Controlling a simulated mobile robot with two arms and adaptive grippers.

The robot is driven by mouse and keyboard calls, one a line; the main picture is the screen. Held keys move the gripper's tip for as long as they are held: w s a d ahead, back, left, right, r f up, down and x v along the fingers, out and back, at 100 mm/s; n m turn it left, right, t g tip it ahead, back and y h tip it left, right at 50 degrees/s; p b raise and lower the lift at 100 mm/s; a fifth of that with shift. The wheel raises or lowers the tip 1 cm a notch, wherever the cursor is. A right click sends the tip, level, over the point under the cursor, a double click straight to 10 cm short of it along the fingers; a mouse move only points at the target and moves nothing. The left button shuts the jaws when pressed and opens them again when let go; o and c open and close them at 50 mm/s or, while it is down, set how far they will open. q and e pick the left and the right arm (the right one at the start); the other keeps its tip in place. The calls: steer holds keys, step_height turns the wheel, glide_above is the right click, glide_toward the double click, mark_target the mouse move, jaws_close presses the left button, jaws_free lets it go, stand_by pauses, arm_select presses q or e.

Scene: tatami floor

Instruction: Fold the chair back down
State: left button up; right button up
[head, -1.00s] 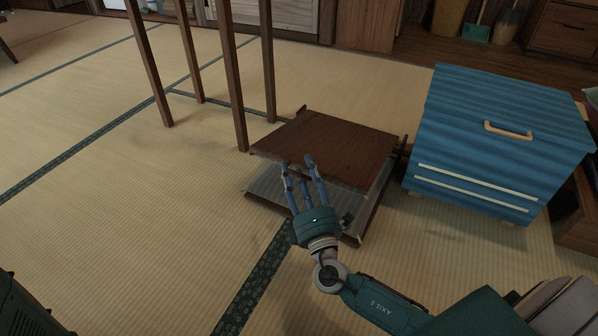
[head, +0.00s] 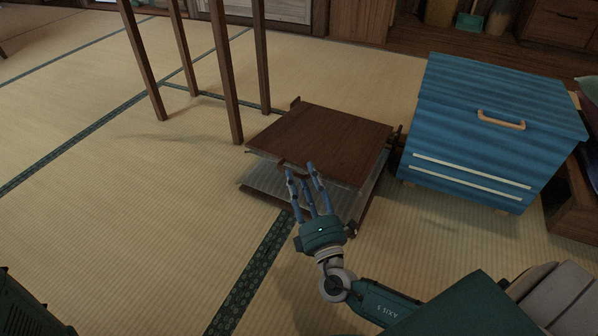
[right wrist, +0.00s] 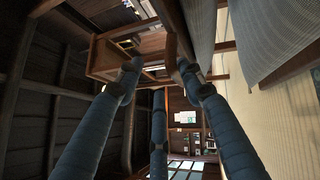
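The chair is a low wooden floor chair with a flat brown panel (head: 325,138) uppermost. The panel lies over a lower part with a grey padded surface (head: 268,182), with a gap at the near side. My right gripper (head: 301,171) is at the panel's near edge, its fingers spread and pointing away from me. In the right wrist view the fingers of my right gripper (right wrist: 155,72) are apart. A brown wooden piece (right wrist: 176,35) shows by the fingertips there, and I cannot tell whether they touch it. My left gripper is not in view.
A blue chest (head: 495,130) with a light wooden handle stands close to the chair's right. Dark wooden legs (head: 226,85) of a tall piece of furniture stand just behind left.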

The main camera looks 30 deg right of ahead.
steer(key=s+d+f, duration=0.1)
steer(key=s+f, duration=0.4)
steer(key=shift+s+d, duration=0.2)
steer(key=shift+s, duration=0.15)
stand_by(0.4)
steer(key=shift+f, duration=0.1)
stand_by(0.5)
